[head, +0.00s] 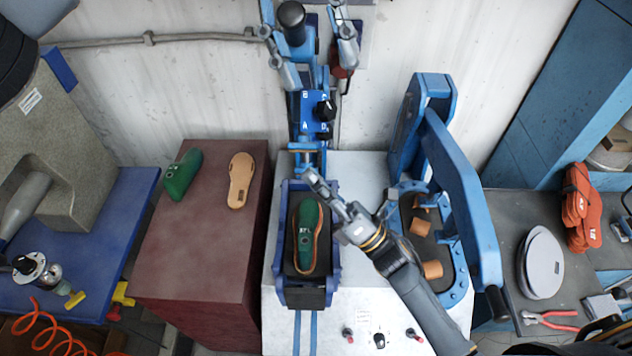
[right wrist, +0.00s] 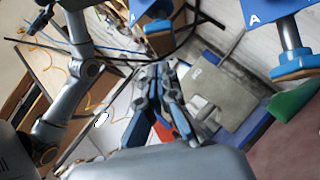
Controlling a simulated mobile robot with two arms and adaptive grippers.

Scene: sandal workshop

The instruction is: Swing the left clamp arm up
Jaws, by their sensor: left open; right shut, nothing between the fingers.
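On the left station of the white bench, a blue post (head: 300,46) with a black knob (head: 291,15) stands upright at the top of the head view. I cannot tell if it is the left clamp arm. Below, a green last (head: 308,222) with a tan sole lies in a blue cradle (head: 280,262). My right gripper (head: 311,177) is shut and empty, above the cradle's upper right side. Its fingers show in the right wrist view (right wrist: 163,66).
A blue lettered dial box (head: 307,112) sits above the cradle. A large blue arm (head: 458,178) with a black handle (head: 497,303) spans the right station. A maroon block (head: 205,245) at left holds another green last (head: 182,176) and a tan sole (head: 241,180).

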